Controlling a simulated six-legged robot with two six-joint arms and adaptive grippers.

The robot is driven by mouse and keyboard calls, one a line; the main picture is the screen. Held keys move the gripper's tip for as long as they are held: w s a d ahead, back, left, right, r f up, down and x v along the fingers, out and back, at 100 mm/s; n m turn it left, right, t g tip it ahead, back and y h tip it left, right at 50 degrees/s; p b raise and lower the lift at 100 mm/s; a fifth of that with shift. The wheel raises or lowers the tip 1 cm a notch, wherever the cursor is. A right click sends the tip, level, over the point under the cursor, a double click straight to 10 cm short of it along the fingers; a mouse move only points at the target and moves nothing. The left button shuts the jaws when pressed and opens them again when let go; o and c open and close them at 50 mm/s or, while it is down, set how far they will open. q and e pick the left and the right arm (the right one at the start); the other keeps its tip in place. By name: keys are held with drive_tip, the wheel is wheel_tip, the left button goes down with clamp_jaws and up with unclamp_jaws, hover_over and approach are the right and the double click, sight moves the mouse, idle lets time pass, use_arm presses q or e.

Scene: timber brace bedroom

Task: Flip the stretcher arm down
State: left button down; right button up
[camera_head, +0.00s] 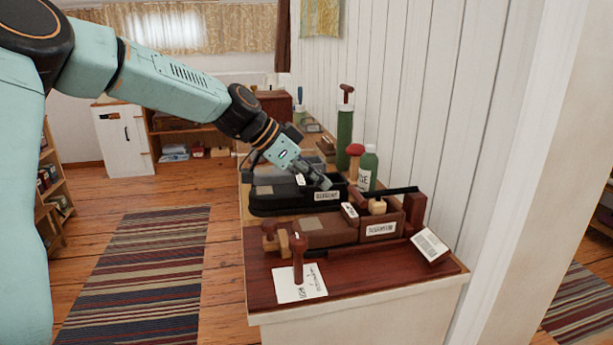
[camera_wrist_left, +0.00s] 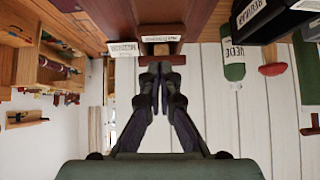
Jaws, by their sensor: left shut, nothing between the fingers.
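A brown wooden device (camera_head: 330,232) with a white label lies on the dark red tabletop, with a pale wooden knob (camera_head: 378,206) and a thin black bar (camera_head: 392,191) at its right end. I cannot tell which part is the stretcher arm. My left gripper (camera_head: 325,184) is shut and empty, pointing down at the labelled black case (camera_head: 280,196) behind the brown device. In the left wrist view the shut fingertips (camera_wrist_left: 160,68) are close to a dark red bar (camera_wrist_left: 172,60) below a labelled brown piece (camera_wrist_left: 162,35); contact is unclear. My right gripper is not in view.
A green bottle (camera_head: 369,163), a red-topped wooden tool (camera_head: 355,150) and a tall green cylinder (camera_head: 344,130) stand along the white plank wall. A small dark red post (camera_head: 298,262) stands on a paper sheet (camera_head: 312,287) at the front. The striped rug's floor area is clear.

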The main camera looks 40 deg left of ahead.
use_arm(q)
drive_tip(key=shift+s+a+f+p, duration=0.15)
drive_tip(key=shift+s+a+p, duration=0.2)
drive_tip(key=shift+s+a, duration=0.5)
drive_tip(key=shift+s, duration=0.3)
drive_tip(key=shift+w+d, duration=0.1)
drive_tip(key=shift+w, duration=0.05)
